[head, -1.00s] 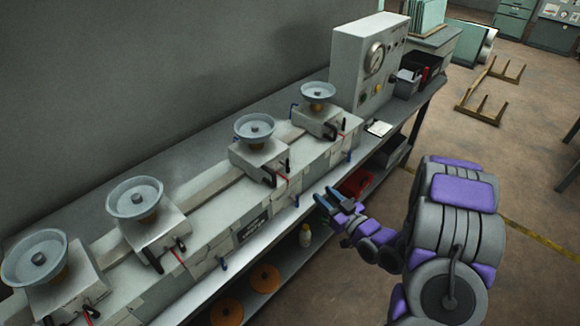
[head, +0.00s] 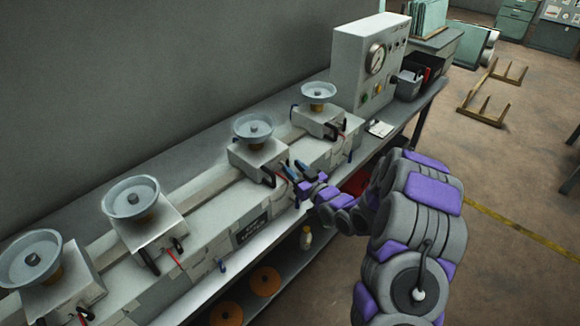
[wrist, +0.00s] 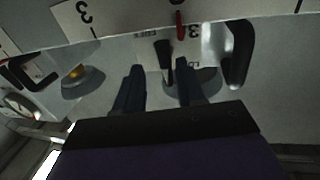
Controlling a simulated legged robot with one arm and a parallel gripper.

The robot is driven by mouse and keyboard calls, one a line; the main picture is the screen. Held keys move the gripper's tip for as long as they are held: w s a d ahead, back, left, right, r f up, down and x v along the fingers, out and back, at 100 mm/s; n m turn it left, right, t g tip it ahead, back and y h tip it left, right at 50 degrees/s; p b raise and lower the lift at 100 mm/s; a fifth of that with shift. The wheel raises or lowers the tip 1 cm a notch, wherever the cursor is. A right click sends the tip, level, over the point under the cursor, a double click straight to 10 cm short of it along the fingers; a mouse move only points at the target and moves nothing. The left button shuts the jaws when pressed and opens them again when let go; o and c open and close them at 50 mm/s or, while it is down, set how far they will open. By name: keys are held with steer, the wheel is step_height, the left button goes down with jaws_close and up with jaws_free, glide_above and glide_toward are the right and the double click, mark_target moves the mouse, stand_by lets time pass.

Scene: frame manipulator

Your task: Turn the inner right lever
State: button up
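My gripper (head: 296,169) is at the right front side of the third dish unit from the left (head: 256,153). In the wrist view its two dark fingers (wrist: 160,66) are apart. A short black lever (wrist: 164,55) shows between the fingertips, nearer the right finger; I cannot tell whether they touch. A thin red lever (wrist: 180,24) is just beyond the tips. A thick black handle (wrist: 240,55) is to the right; it also shows in the head view (head: 268,178). The gripper partly hides the levers in the head view.
Other dish units stand along the bench, two to the left (head: 138,212) and one to the right (head: 320,118). A gauge box (head: 368,68) is at the far end. A lower shelf holds orange discs (head: 264,280) and a bottle (head: 306,238).

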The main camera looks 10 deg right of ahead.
steer(key=shift+w+a, duration=1.15)
steer(key=shift+a, duration=0.1)
steer(key=shift+d, duration=0.55)
steer(key=shift+c, duration=0.6)
steer(key=shift+a, duration=0.25)
jaws_close()
